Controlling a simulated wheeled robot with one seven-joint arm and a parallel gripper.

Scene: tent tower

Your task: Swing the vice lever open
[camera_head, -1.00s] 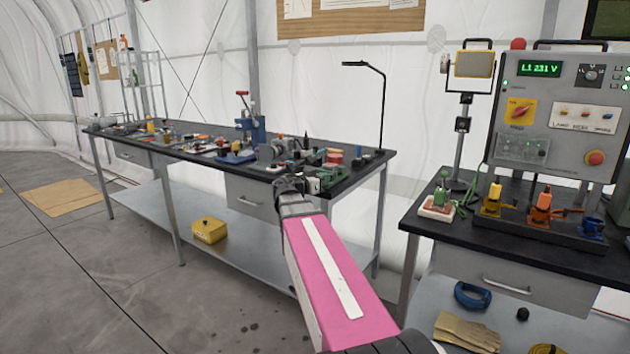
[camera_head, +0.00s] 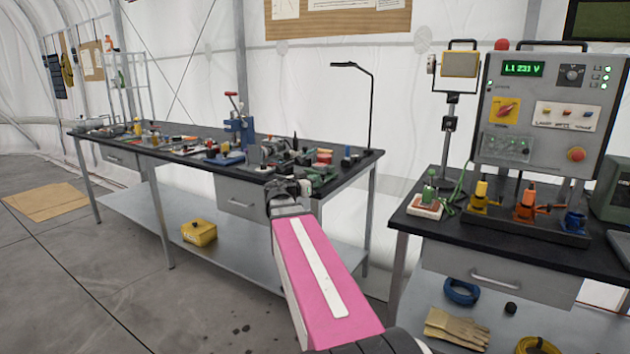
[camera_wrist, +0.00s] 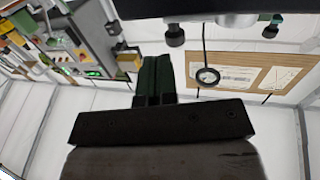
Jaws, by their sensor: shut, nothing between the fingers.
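My gripper (camera_wrist: 153,62) shows in the wrist view as two dark fingers side by side, shut and empty. In the head view my gripper is at the bench's front edge, close to the green tool, with its fingers mostly hidden behind my wrist. In the wrist view a dark edge with black knobs (camera_wrist: 175,36) crosses the top; I cannot tell whether it belongs to the vice.
A blue press (camera_head: 238,128) with a red handle and many small tools crowd the bench. A thin lamp (camera_head: 371,110) rises at its right end. A second bench (camera_head: 410,220) with a control box (camera_head: 540,110) stands right, beyond a gap. Open floor lies left.

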